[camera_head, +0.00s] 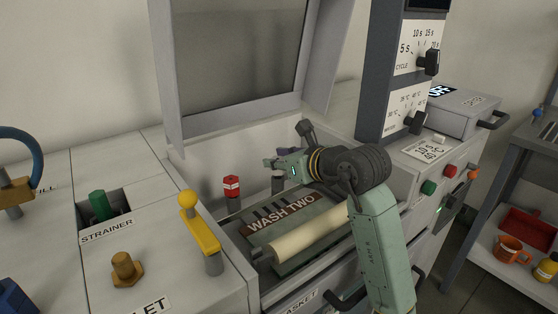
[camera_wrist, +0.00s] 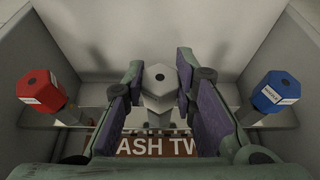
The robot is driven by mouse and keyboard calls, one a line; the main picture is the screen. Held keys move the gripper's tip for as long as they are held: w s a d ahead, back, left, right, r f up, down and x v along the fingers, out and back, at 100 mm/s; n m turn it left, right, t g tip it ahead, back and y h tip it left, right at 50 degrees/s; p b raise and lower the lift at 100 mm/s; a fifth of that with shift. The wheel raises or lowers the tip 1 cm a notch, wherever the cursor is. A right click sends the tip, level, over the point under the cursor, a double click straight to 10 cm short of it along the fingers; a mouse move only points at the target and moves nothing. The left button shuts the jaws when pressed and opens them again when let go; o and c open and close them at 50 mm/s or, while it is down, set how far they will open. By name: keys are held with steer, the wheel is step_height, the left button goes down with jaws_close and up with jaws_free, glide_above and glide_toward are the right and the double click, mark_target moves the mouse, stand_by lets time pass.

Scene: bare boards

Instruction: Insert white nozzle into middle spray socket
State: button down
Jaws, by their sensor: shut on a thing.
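The white nozzle (camera_wrist: 158,82) is a pale hexagonal piece with a dark hole in its top. My gripper (camera_wrist: 160,88) is shut on it, with one finger pad on each side. Below it in the wrist view a grey upright post, the middle spray socket (camera_wrist: 160,119), shows in line with the nozzle. I cannot tell whether the nozzle is seated on it. In the head view my gripper (camera_head: 272,163) is low inside the open wash bay, right of the red nozzle, and the white nozzle cannot be made out.
A red nozzle (camera_wrist: 37,88) stands on the left post and a blue nozzle (camera_wrist: 277,90) on the right post. A WASH TWO panel (camera_head: 283,222) and a cream roller (camera_head: 308,234) lie in front. The raised lid (camera_head: 240,50) stands behind. A yellow lever (camera_head: 200,232) is at left.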

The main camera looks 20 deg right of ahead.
steer(key=shift+f, duration=0.2)
steer(key=c, duration=1.2)
jaws_free()
steer(key=shift+s, duration=0.1)
steer(key=v, duration=1.2)
steer(key=shift+r, duration=0.1)
